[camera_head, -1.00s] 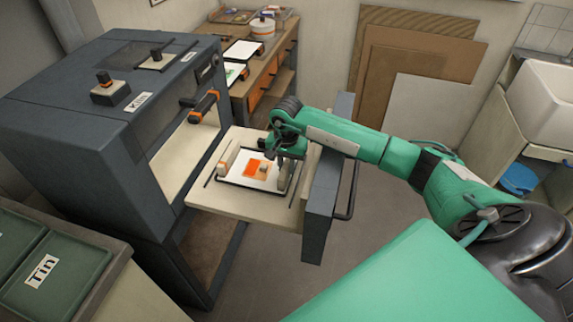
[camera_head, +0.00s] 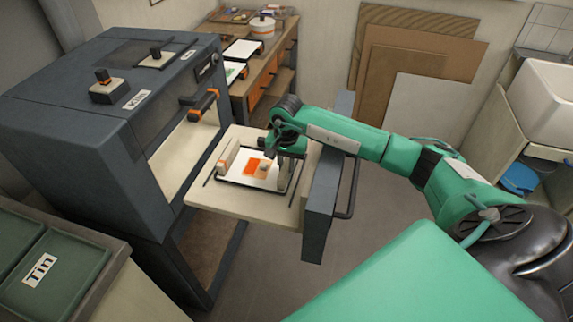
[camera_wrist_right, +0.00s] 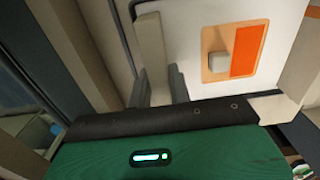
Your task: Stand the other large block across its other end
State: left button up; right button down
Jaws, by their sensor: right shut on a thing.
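A white glass sheet (camera_head: 231,179) with an orange patch (camera_head: 249,167) lies in a dark-edged frame on the pulled-out cream shelf. One large beige block (camera_head: 228,157) stands across the sheet's left end. A small block (camera_head: 263,170) sits on the orange part; it also shows in the right wrist view (camera_wrist_right: 219,61). My right gripper (camera_head: 286,160) is at the sheet's right end, shut on the other large block (camera_wrist_right: 151,45), which is upright between the fingers. Whether that block's foot touches the sheet is hard to tell. My left gripper is not in view.
The dark kiln (camera_head: 75,115) stands at the left, with the shelf (camera_head: 230,203) out in front and a thick dark door panel (camera_head: 319,205) at its right edge. A wooden bench (camera_head: 281,72) stands behind. Green tins (camera_head: 55,268) are at the lower left.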

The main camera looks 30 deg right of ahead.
jog(key=c, duration=1.2)
grip_release()
jog(key=shift+r+p, duration=1.25)
jog(key=shift+r, duration=2.3)
